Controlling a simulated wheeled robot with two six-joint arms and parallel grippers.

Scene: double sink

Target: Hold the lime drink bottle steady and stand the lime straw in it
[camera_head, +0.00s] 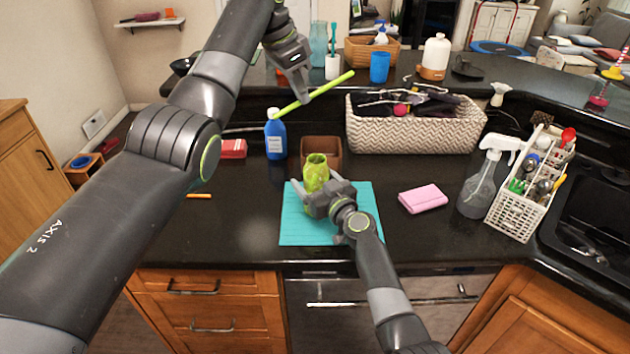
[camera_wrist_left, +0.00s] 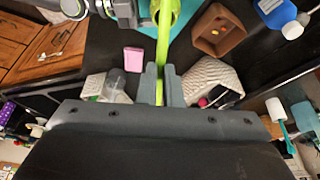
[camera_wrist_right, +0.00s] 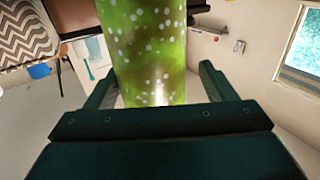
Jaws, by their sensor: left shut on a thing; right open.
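The lime drink bottle (camera_head: 316,170) stands upright on a turquoise mat (camera_head: 296,232), its open mouth facing up. My right gripper (camera_head: 326,190) is open, with its fingers on either side of the bottle; the right wrist view shows the speckled green bottle (camera_wrist_right: 145,50) between them, with a gap beside the right finger. My left gripper (camera_head: 303,97) is shut on the lime straw (camera_head: 333,85) and holds it above the counter, behind the bottle. The straw is tilted, its right end higher in the head view. It also shows between the fingers in the left wrist view (camera_wrist_left: 163,48).
A brown square container (camera_head: 333,146) and a blue bottle (camera_head: 275,140) stand behind the mat. A woven basket (camera_head: 415,135) is at the back. A pink sponge (camera_head: 423,198), spray bottle (camera_head: 480,185) and white caddy (camera_head: 520,210) are right, beside the sink.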

